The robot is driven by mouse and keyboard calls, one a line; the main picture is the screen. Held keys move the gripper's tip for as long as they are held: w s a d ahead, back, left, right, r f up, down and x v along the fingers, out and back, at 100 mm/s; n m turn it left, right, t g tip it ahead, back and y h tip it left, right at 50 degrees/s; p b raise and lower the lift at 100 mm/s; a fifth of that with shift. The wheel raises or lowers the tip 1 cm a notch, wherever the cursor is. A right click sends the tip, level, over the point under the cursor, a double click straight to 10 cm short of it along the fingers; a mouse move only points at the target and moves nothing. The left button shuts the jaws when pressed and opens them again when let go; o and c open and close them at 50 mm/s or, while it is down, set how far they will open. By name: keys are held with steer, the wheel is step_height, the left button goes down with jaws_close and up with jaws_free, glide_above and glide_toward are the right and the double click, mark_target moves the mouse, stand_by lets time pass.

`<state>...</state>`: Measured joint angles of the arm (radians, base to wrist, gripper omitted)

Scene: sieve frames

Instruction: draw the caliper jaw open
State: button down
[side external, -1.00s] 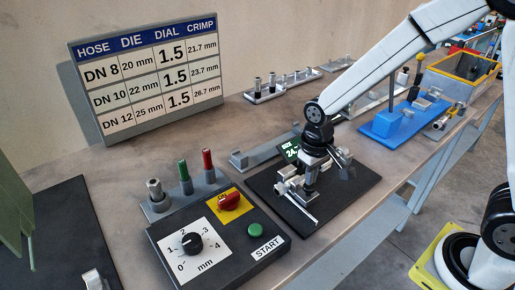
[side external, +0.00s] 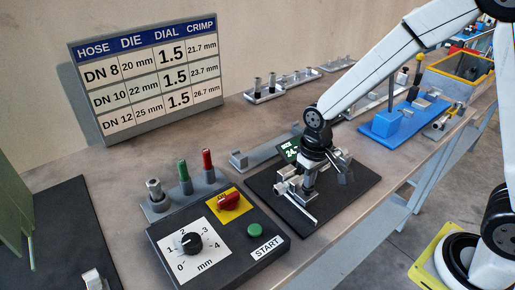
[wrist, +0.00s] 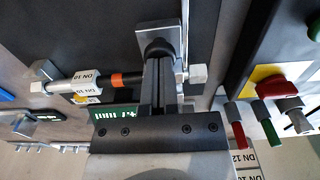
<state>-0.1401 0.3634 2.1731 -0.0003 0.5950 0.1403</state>
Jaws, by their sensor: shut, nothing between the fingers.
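The caliper (side external: 301,214) lies on a dark mat, its silver beam toward the front. In the wrist view its silver bar (wrist: 185,42) stands just right of my fingers. My gripper (side external: 306,193) is down at the caliper, pointing downward, with its fingers closed and nothing between them. In the wrist view the shut fingers (wrist: 157,52) cover part of the caliper, so I cannot tell whether they touch the jaw. A hose piece labelled DN 10 (wrist: 88,76) with an orange band runs behind the fingers. A green-lit display (side external: 290,151) stands behind the caliper, partly hidden.
A control box (side external: 215,262) with a dial, red knob and green START button stands left of the mat. A blue fixture (side external: 393,123) is at the right. A chart board (side external: 147,75) stands at the back.

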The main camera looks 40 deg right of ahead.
steer(key=shift+s+f, duration=0.25)
steer(key=shift+s, duration=0.8)
steer(key=shift+s+f, duration=0.25)
steer(key=shift+s, duration=0.8)
stand_by(0.4)
steer(key=shift+r, duration=0.15)
step_height(320, 180, up, 7)
steer(key=shift+w, duration=0.25)
stand_by(1.0)
steer(key=s+d+f+t, duration=0.2)
steer(key=s+d+f, duration=0.1)
steer(key=d, duration=0.2)
steer(key=shift+s+f, duration=0.2)
steer(key=shift+s, duration=0.1)
stand_by(0.3)
